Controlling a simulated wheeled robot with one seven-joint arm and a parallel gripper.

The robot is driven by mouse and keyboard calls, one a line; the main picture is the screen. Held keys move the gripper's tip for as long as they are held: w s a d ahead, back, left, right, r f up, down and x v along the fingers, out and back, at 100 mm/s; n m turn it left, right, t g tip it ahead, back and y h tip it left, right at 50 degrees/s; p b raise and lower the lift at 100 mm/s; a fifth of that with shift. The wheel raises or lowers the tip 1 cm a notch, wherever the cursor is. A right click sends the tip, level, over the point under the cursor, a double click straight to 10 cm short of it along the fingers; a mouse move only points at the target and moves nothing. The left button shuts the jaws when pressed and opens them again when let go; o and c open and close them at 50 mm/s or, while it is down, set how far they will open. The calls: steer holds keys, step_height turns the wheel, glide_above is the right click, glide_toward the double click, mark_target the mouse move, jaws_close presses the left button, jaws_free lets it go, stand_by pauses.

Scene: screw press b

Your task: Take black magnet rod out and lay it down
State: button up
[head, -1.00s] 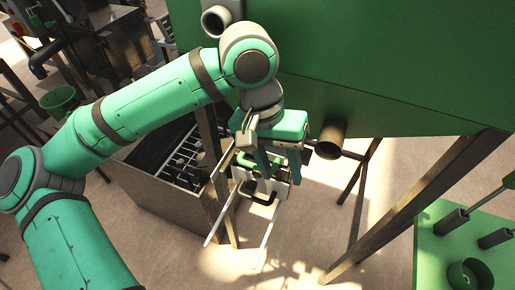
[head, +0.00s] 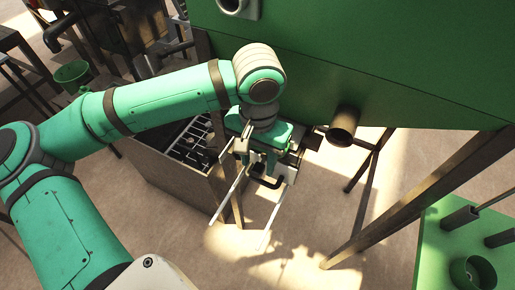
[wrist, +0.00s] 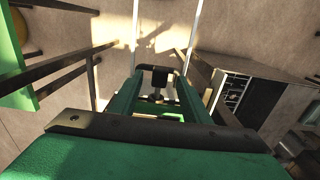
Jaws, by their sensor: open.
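A black handle (head: 268,183), which looks like the end of the black magnet rod, shows at the front of a pale metal housing (head: 291,175) under the green machine. Two thin pale rails (head: 230,197) stick out from the housing. My gripper (head: 262,162) is open, just above and behind the handle in the head view. In the wrist view, the black piece (wrist: 160,76) appears between the tips of my open green fingers (wrist: 158,88). I cannot tell whether the fingers touch it. The rest of the rod is hidden.
The green machine body (head: 400,80) is close above, with a brown pipe stub (head: 343,127) right of my gripper. Brown legs (head: 415,200) cross the right side. A green table (head: 440,255) with grey holders stands at lower right. A brown grated box (head: 180,178) is left.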

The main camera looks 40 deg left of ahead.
mark_target(259, 168)
steer(key=shift+w+f, duration=0.15)
steer(key=shift+f, duration=0.95)
steer(key=shift+c, duration=0.9)
steer(key=shift+s, duration=0.2)
jaws_close()
